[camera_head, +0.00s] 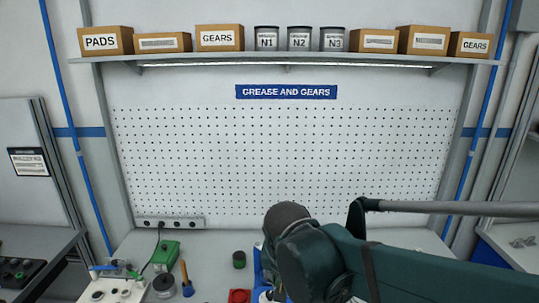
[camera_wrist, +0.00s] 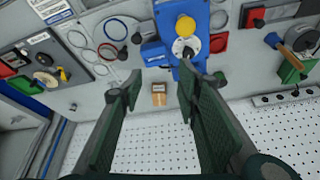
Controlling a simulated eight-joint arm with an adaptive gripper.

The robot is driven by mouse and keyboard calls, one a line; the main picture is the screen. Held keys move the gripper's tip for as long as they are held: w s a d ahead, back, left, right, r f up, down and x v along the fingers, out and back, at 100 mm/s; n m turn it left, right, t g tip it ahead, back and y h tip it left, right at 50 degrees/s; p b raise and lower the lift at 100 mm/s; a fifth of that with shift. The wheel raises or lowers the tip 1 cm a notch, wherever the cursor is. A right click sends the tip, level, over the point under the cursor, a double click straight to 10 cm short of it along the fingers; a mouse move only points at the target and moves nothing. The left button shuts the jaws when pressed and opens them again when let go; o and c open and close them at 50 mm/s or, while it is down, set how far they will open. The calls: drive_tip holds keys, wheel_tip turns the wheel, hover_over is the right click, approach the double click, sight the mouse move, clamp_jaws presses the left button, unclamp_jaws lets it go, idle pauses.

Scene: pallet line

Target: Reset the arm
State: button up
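My arm (camera_head: 400,265) reaches in from the lower right of the head view, over the workbench (camera_head: 215,250). Its dark rounded joints cover part of the bench, and the gripper's fingers cannot be made out there. In the wrist view my gripper (camera_wrist: 158,80) is open, its two green fingers well apart. Nothing is held between them. A small brown and white block (camera_wrist: 159,95) shows in the gap, beyond the fingers. A blue fixture (camera_wrist: 180,60) with a yellow knob (camera_wrist: 186,25) is past the fingertips.
A pegboard (camera_head: 280,160) stands behind the bench, under a shelf (camera_head: 290,57) with boxes and tins. Rings (camera_wrist: 122,28) lie beside the blue fixture.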

drive_tip(key=s+d+n+t+b, duration=0.1)
drive_tip(key=s+d, duration=0.4)
drive_tip(key=d, duration=0.3)
drive_tip(key=s+d+n+t+y+b, duration=0.1)
drive_tip(key=s+d+n, duration=0.1)
drive_tip(key=s+d, duration=0.3)
drive_tip(key=shift+d+f+t, duration=0.35)
drive_tip(key=shift+d+t, duration=0.05)
drive_tip(key=shift+d, duration=1.35)
drive_tip(key=shift+s, duration=0.1)
